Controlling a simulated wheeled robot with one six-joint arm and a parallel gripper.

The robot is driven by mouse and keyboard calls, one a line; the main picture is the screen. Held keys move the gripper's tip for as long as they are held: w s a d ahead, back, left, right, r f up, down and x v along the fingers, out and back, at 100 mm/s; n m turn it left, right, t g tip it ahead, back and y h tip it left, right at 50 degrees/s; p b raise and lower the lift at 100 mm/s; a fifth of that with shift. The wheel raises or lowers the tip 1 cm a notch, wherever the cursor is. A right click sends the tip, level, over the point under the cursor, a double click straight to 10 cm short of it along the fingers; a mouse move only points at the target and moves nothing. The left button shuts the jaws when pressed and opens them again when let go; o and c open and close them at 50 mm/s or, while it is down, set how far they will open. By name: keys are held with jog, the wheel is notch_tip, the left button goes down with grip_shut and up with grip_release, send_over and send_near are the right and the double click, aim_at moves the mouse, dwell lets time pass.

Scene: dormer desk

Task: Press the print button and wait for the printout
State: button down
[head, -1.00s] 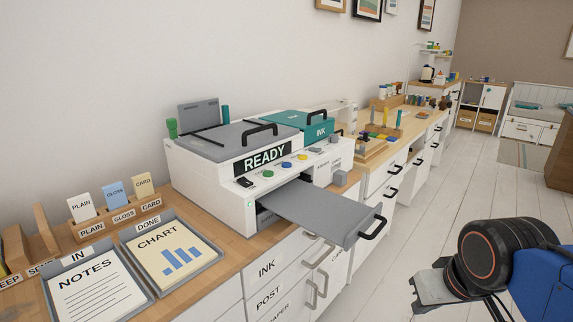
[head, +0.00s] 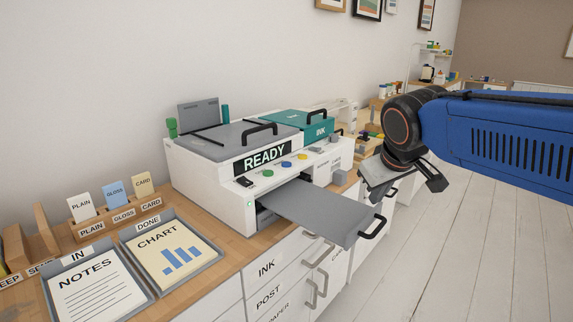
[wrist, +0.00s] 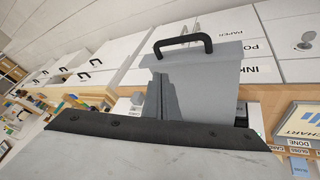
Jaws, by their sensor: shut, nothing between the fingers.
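The white printer (head: 215,190) stands on the wooden desk, its panel reading READY. A green button (head: 268,174), a blue button (head: 285,165) and a yellow button (head: 302,157) sit on its front ledge; I cannot read which is print. A grey output tray (head: 320,210) sticks out at the front, with no sheet visible on it; it also shows in the wrist view (wrist: 205,85). My gripper (head: 432,180) is shut and empty, in the air to the right of the printer, apart from the buttons and tray. The wrist view does not clearly show the buttons.
A teal INK lid (head: 315,129) tops the printer. The DONE tray (head: 207,262) holds a CHART sheet; the IN tray (head: 52,302) holds a NOTES sheet. Card holders (head: 92,228) stand behind them. Drawer handles (head: 322,255) jut out below the desk. The floor at right is clear.

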jog(key=w+a+r+n+t, duration=0.1)
jog(key=w+a+r, duration=0.25)
jog(key=w, duration=0.25)
jog(key=w+a+r+n, duration=0.2)
jog(key=w+a+r, duration=0.1)
jog(key=w+a, duration=0.25)
notch_tip(320, 180, up, 5)
jog(key=n+t, duration=0.2)
send_over(287, 165)
jog(key=shift+a, duration=0.1)
jog(key=shift+f, duration=4.4)
jog(key=shift+f, duration=0.2)
jog(key=shift+f, duration=0.25)
